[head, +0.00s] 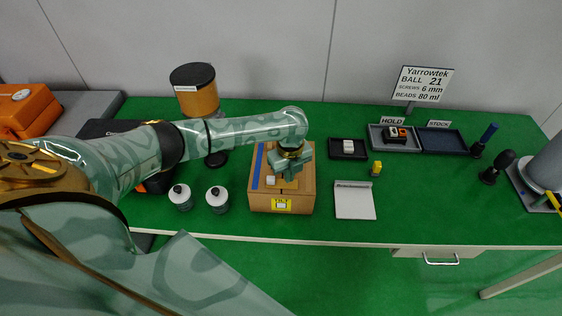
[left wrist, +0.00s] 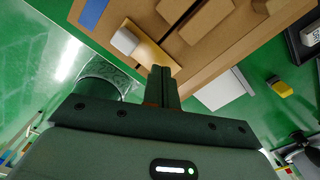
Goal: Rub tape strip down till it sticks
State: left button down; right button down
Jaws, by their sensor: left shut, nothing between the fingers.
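I cannot tell which strip is the tape. My left gripper (head: 288,178) is shut and empty over the box top. Its fingertips (left wrist: 160,70) appear at the tan strip's near end; contact is unclear. My right gripper is out of view.
The HOLD tray (head: 374,140) and STOCK tray (head: 441,141) lie farther right. Bench around the panel is clear.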

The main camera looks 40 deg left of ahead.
pick_arm(q)
jog(key=shift+f+b, duration=0.5)
jog(key=shift+f, duration=0.3)
dwell(0.5)
jog(key=shift+r, duration=0.15)
dwell(0.5)
notch_tip(320, 180, up, 8)
jog(key=p, duration=0.9)
